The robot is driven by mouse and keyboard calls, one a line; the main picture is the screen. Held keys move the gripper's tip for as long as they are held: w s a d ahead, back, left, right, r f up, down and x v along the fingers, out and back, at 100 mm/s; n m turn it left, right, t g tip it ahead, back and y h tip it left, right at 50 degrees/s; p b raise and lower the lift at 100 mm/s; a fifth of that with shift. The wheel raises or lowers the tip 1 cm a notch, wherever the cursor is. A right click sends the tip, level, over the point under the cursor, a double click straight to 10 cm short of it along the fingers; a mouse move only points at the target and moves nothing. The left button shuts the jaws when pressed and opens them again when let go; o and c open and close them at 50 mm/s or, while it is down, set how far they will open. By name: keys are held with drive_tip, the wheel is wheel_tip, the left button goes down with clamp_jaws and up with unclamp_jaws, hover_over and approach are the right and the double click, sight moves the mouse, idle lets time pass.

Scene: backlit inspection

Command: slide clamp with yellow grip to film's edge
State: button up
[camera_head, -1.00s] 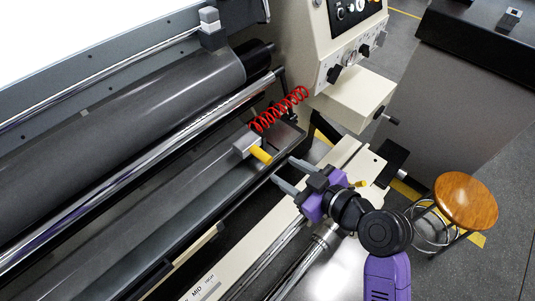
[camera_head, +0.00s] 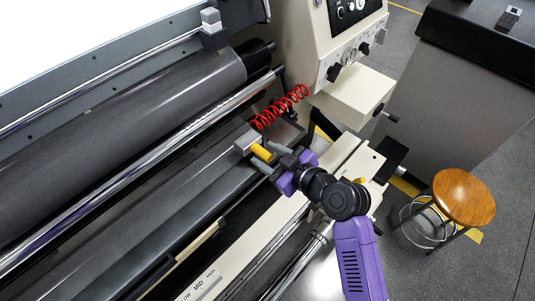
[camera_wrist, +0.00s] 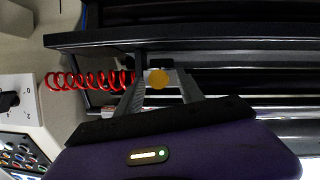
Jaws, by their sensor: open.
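The clamp (camera_head: 245,144) is a grey block on the long rail in front of the rollers, with a yellow grip (camera_head: 261,152) pointing towards me. My gripper (camera_head: 272,161) is open, with its fingers on either side of the yellow grip. In the wrist view the round end of the yellow grip (camera_wrist: 158,79) sits between my two spread fingers (camera_wrist: 163,86). I cannot tell whether either finger touches it. The dark grey film (camera_head: 120,115) lies over the roller behind, its right edge near the roller's end.
A red coiled hose (camera_head: 280,108) runs just beyond the clamp. The cream control cabinet (camera_head: 335,50) stands at the back right. A wooden stool (camera_head: 465,198) stands at the right. A cream beam with printed labels (camera_head: 207,285) runs along the front.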

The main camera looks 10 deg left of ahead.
clamp_jaws()
idle(1.3)
